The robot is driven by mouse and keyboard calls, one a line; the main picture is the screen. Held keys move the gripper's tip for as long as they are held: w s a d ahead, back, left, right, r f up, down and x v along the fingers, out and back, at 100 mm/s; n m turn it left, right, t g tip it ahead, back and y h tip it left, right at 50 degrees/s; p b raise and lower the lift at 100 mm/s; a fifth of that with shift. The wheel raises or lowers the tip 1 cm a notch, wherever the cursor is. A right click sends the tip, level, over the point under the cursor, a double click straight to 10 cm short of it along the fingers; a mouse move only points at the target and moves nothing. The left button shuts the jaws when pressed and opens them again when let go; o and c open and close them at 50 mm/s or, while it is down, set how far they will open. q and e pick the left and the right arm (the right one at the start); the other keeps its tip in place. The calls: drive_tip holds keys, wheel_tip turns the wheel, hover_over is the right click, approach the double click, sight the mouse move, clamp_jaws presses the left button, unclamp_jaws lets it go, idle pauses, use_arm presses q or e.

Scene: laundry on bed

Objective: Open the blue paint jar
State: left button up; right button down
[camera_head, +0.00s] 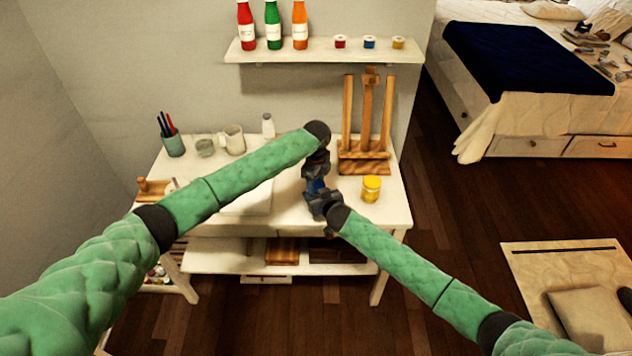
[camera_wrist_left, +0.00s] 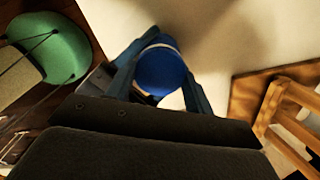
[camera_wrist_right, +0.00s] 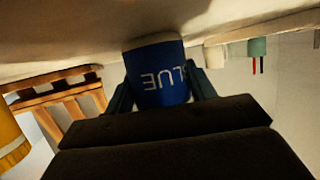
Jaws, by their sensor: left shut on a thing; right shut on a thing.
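The blue paint jar (camera_head: 317,185) is mostly hidden between my two grippers at the table's front right. My left gripper (camera_head: 317,177) comes down from above and is shut on the jar's blue lid (camera_wrist_left: 162,70), seen in the left wrist view. A thin white band shows below the lid. My right gripper (camera_head: 320,192) comes from the front and is shut on the jar's body (camera_wrist_right: 158,72), whose "BLUE" lettering appears upside down in the right wrist view. I cannot tell whether the jar's base touches the table or whether the lid is loose.
A yellow jar (camera_head: 371,189) stands right of my grippers on the white table (camera_head: 290,213). A wooden easel (camera_head: 366,130) stands behind. A mug (camera_head: 234,139) and a pen cup (camera_head: 173,146) are at the back left. A shelf (camera_head: 320,52) with bottles and small jars hangs above.

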use_arm(q)
drive_tip(key=o, duration=1.1)
drive_tip(key=shift+c, duration=0.2)
